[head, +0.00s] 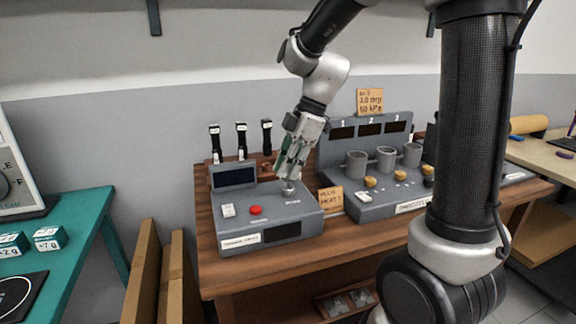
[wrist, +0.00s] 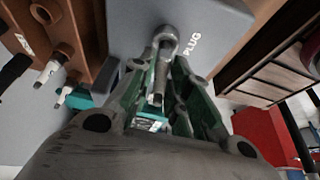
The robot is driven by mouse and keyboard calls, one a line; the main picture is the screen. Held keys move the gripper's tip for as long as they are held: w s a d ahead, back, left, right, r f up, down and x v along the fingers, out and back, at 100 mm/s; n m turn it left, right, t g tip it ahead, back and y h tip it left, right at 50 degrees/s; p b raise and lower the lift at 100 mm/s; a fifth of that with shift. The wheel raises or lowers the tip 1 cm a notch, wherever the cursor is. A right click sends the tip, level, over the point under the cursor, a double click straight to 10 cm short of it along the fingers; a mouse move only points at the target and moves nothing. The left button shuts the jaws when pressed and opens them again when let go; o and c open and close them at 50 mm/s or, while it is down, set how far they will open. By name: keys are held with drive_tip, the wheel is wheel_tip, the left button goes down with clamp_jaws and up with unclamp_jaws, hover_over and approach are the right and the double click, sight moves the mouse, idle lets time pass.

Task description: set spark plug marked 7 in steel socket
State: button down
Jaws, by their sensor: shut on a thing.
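My gripper (head: 291,166) points down over the grey tester box (head: 262,212), close above its small steel socket (head: 289,187). In the wrist view the fingers (wrist: 163,95) are closed around a slim grey-white piece (wrist: 160,84), seemingly a spark plug. Its far end lines up with the round steel socket (wrist: 166,40) beside the word PLUG. I cannot tell whether it is seated in the socket or just at its mouth. The fingers hide most of it, and no number is readable on it.
A wooden rack (head: 262,161) behind the box holds several dark pieces with white tags (head: 241,140). The box has a red button (head: 255,210) and a dark screen (head: 234,177). A paper sign (head: 331,199) and a grey unit with cups (head: 386,158) stand right.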

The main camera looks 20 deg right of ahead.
drive_tip(key=shift+f, duration=0.35)
idle(0.5)
drive_tip(key=c, duration=1.3)
unclamp_jaws()
drive_tip(key=shift+r, duration=0.15)
drive_tip(key=shift+r, duration=3.65)
